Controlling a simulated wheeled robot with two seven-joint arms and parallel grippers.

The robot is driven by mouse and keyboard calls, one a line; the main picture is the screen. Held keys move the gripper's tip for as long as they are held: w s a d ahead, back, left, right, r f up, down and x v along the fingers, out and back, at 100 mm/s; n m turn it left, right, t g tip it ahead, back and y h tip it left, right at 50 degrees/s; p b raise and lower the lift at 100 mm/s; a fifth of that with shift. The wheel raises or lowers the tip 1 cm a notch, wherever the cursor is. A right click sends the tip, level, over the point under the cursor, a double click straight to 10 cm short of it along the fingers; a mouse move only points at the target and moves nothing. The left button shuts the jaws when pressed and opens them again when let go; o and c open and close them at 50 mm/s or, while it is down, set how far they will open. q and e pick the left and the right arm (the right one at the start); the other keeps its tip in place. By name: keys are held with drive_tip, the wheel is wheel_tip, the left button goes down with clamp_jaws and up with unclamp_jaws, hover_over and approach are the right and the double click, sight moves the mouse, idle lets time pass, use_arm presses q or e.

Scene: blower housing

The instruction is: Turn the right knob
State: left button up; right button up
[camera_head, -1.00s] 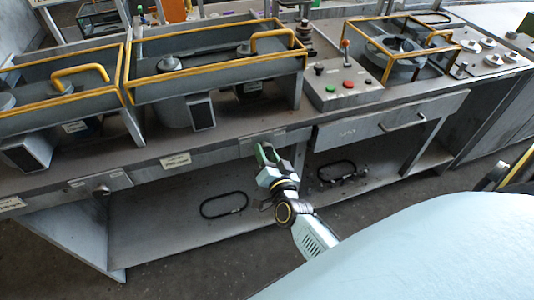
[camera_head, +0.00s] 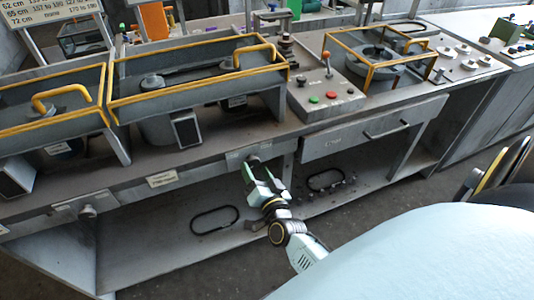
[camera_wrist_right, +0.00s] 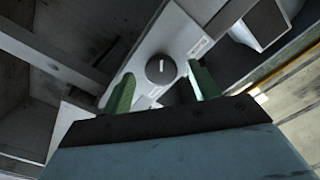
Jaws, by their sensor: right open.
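The right knob (camera_head: 253,160) is a round dark knob on the grey front panel of the bench. In the right wrist view the knob (camera_wrist_right: 160,68) has a pale line across its face, roughly upright in the picture. My right gripper (camera_head: 259,176) is just below and in front of it. In the wrist view the two green fingers of the gripper (camera_wrist_right: 163,90) are apart, one on each side of the knob's line, with nothing between them. The knob appears beyond the fingertips, not touched. A second knob (camera_head: 88,211) is farther left on the panel. My left gripper is not in view.
A drawer (camera_head: 370,130) with a bar handle is right of the knob. Above are yellow-railed housings (camera_head: 200,95) and a button panel (camera_head: 330,97). A lower shelf (camera_head: 170,245) with black oval loops lies under the bench.

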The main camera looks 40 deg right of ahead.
drive_tip(key=v, duration=1.1)
drive_tip(key=shift+s+p, duration=0.25)
drive_tip(key=shift+p, duration=0.05)
drive_tip(key=shift+f, duration=0.15)
drive_tip(key=s+a+f+n+g+y, duration=0.2)
drive_tip(key=s+f+n+g, duration=0.15)
drive_tip(key=f, duration=0.55)
drive_tip(key=s+a+f+n+g+y, duration=0.2)
drive_tip(key=s+f, duration=0.2)
drive_tip(key=f, duration=0.4)
drive_tip(key=s+a+f+n+g+y, duration=0.2)
drive_tip(key=s+f+n+g, duration=0.1)
drive_tip(key=f, duration=0.6)
drive_tip(key=s+d+f+n+g, duration=0.1)
drive_tip(key=s+f+g, duration=0.1)
drive_tip(key=s, duration=0.4)
drive_tip(key=s+d+f+n+g+h, duration=0.1)
drive_tip(key=s+d+f+n+g, duration=0.1)
drive_tip(key=s+f, duration=0.3)
drive_tip(key=s+d+f+n+g, duration=0.1)
drive_tip(key=s+f+g, duration=0.3)
drive_tip(key=s, duration=0.5)
drive_tip(key=shift+s+d+h, duration=0.15)
drive_tip(key=shift+d+h, duration=0.15)
drive_tip(key=shift+d, duration=0.35)
drive_tip(key=shift+n, duration=0.25)
